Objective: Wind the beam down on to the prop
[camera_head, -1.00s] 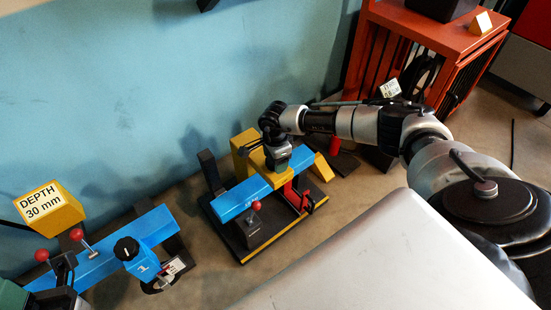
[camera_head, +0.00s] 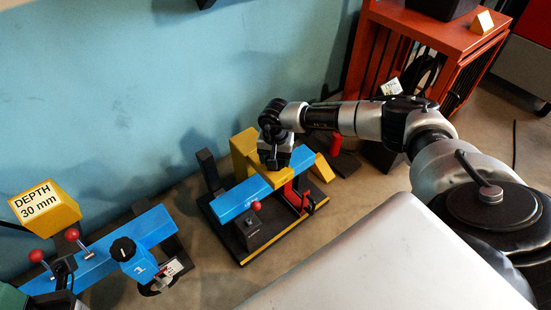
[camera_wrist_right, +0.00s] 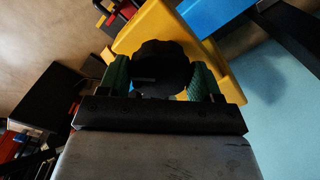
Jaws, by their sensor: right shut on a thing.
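A blue beam (camera_head: 235,202) with a yellow sleeve lies across a dark base (camera_head: 243,252) near the blue wall. My right gripper (camera_head: 274,162) is above the yellow part of the beam. In the right wrist view its green-padded fingers (camera_wrist_right: 162,78) are shut around a black lobed knob (camera_wrist_right: 160,58), with the yellow part (camera_wrist_right: 222,72) behind it. A dark block (camera_head: 262,228) with a red ball on top stands at the beam's near side. I cannot tell which part is the prop, or any gap under the beam. My left gripper is not in view.
Another blue beam (camera_head: 98,262) with red ball handles and a black knob is at the lower left, beside a yellow "DEPTH 30 mm" block (camera_head: 45,207). An orange rack (camera_head: 425,28) stands at the upper right. A pale surface (camera_head: 370,255) fills the lower middle.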

